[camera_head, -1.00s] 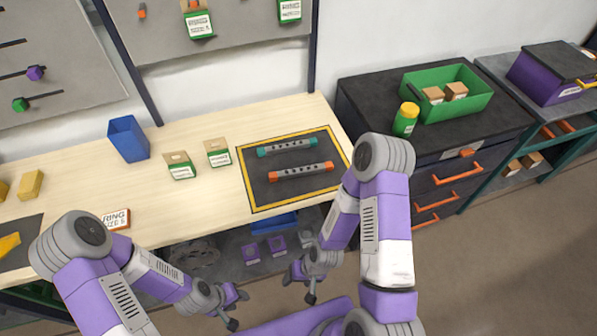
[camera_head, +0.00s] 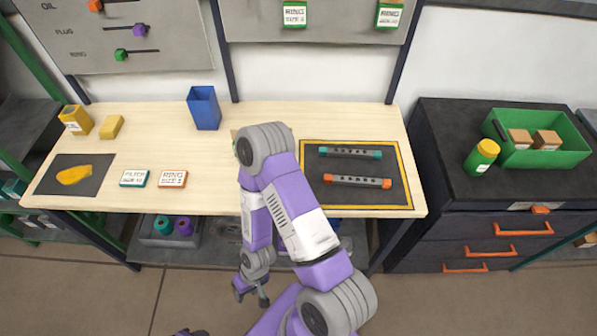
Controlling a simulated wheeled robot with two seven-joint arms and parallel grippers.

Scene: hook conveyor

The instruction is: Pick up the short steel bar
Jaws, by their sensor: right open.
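Two grey steel bars lie on the dark mat with a yellow border (camera_head: 312,198) at the right of the table. The rear bar has teal ends (camera_head: 350,152); the front bar has orange ends (camera_head: 357,181). The teal-ended bar looks slightly shorter, but it is also farther away, so I cannot be sure which is the short one. My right gripper (camera_head: 252,295) is open and empty. It hangs in front of the table, left of the bars and apart from them. Only a sliver of my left gripper (camera_head: 190,332) shows at the bottom edge.
A blue bin (camera_head: 204,108), yellow items (camera_head: 76,120) and label cards (camera_head: 172,179) stand on the table (camera_head: 250,112). My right arm covers its middle. At right, a dark drawer cabinet (camera_head: 450,140) bears a green crate (camera_head: 560,158) and a yellow-capped bottle (camera_head: 481,157).

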